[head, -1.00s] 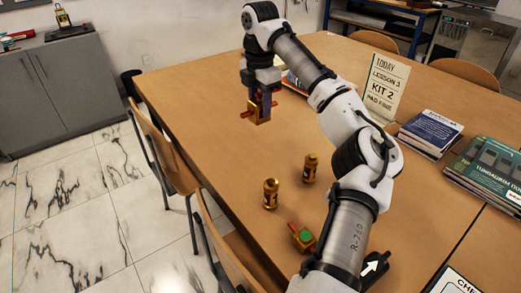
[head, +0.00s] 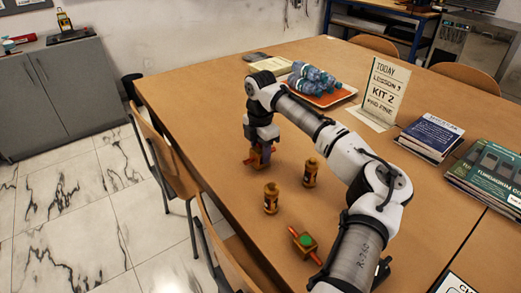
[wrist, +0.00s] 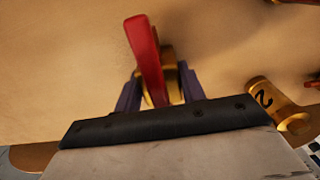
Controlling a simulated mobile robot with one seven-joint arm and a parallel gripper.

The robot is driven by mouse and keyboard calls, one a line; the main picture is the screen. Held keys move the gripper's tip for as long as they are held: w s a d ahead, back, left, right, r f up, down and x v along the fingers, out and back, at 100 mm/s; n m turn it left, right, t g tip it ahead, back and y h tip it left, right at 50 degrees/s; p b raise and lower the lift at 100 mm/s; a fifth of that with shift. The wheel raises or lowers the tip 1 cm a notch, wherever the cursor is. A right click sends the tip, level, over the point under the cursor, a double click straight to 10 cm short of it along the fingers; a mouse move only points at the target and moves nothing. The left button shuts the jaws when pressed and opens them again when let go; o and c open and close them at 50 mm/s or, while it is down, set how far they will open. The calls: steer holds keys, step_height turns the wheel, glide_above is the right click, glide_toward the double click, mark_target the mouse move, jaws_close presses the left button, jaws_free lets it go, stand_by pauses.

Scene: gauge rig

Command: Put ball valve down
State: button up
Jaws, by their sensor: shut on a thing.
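The ball valve (head: 254,162), brass-coloured with a red handle, is between the fingers of my gripper (head: 263,150) in the head view. It is at or just above the wooden table; I cannot tell if it touches. In the wrist view the red handle (wrist: 147,60) lies across the brass body (wrist: 172,72), with a finger of my gripper (wrist: 158,95) on each side. My gripper is shut on the valve. The fingers hide part of its body.
Two brass cylinders, (head: 271,198) and (head: 310,172), stand nearby. A brass piece with a green top and red handle (head: 305,241) lies nearer. An orange tray (head: 335,97) holds blue bottles behind. A sign (head: 385,92) and books (head: 430,137) are at right. The table's left side is clear.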

steer(key=o, duration=1.2)
step_height(320, 180, up, 12)
steer(key=shift+r, duration=0.1)
